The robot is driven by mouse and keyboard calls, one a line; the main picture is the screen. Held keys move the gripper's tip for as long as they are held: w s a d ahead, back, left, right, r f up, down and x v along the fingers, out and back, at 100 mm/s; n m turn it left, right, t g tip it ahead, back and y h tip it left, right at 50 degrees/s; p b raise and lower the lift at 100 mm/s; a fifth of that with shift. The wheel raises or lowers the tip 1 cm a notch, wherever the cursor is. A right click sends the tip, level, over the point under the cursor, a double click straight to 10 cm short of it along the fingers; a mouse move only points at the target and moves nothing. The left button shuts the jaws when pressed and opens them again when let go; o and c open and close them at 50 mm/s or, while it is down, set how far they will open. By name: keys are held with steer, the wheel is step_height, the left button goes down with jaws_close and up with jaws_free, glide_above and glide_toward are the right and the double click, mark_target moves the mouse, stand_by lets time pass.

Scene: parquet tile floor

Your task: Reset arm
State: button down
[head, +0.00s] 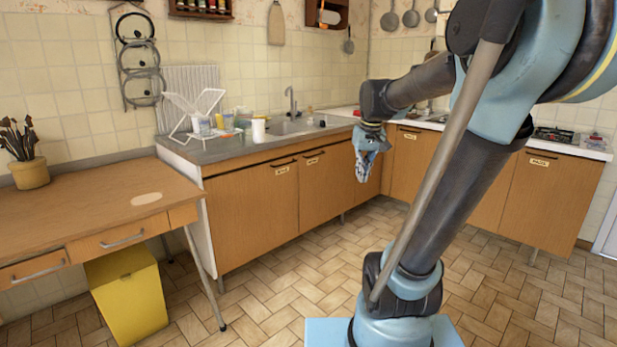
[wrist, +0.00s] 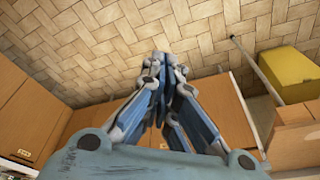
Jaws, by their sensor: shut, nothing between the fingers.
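My gripper (head: 364,172) hangs in the air in the head view, in front of the wooden cabinets near the kitchen corner. Its fingers point down. In the wrist view the gripper (wrist: 160,62) has its fingertips together with nothing between them, over the parquet floor. My blue and black arm reaches up from its base and across the right half of the head view, hiding part of the corner counter and cabinets.
A wooden desk (head: 90,215) with a plant pot (head: 30,174) stands at the left. A yellow bin (head: 128,295) is under it. The counter (head: 222,148) holds a dish rack (head: 190,112), a white cup (head: 258,131) and a sink (head: 290,127). The tile floor (head: 285,270) is clear.

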steer(key=s+d+f+m, duration=0.1)
steer(key=s+d+f, duration=0.1)
steer(key=s+f, duration=1.4)
steer(key=s, duration=0.4)
steer(key=shift+f+m, duration=0.15)
steer(key=shift+m, duration=0.15)
steer(key=shift+w+f, duration=0.2)
steer(key=shift+w, duration=0.3)
